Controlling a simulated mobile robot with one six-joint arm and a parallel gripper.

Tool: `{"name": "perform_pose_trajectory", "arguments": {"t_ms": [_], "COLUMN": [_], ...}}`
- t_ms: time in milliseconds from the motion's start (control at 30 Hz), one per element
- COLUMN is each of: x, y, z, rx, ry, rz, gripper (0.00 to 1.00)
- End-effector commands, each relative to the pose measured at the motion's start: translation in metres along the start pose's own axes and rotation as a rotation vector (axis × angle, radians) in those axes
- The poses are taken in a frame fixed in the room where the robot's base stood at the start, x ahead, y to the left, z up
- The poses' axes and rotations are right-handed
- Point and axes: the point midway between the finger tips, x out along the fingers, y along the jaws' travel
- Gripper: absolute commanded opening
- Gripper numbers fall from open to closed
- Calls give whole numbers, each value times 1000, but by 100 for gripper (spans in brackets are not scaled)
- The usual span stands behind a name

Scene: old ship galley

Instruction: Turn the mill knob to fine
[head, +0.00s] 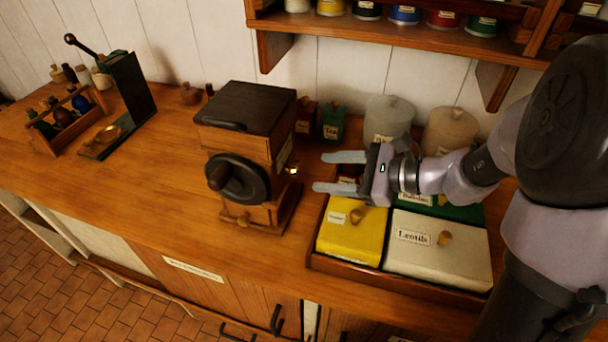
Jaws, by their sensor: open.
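The mill (256,125) is a wooden box with a dark top, standing on the counter in the middle of the head view. A small brass-coloured knob (292,168) sits on its right side, below a pale label (284,152). The label's marks are too small to read, so the knob's setting cannot be told. A black wheel with a stubby handle (236,179) is on the mill's front. My gripper (322,172) is open and empty, just right of the knob. Its two fingers point left toward the mill and appear apart from it.
A tray (345,270) with yellow, white and green lidded boxes lies below my gripper. Pale canisters (388,116) and small red and green tins stand behind. A shelf (400,35) overhangs the back. The counter left of the mill is largely clear.

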Motion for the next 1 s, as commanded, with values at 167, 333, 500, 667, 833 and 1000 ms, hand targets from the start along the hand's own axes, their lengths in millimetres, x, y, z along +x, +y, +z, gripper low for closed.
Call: {"name": "perform_pose_trajectory", "arguments": {"t_ms": [167, 333, 500, 667, 833, 1000], "x": [41, 62, 66, 66, 66, 66], "y": [2, 0, 0, 0, 0, 0], "z": [-2, -1, 0, 0, 0, 0], "rx": [-2, -2, -1, -1, -1, -1], "ry": [-1, 0, 0, 0, 0, 0], "rz": [3, 0, -1, -1, -1, -1], "gripper": [52, 52, 52, 52, 20, 0]}}
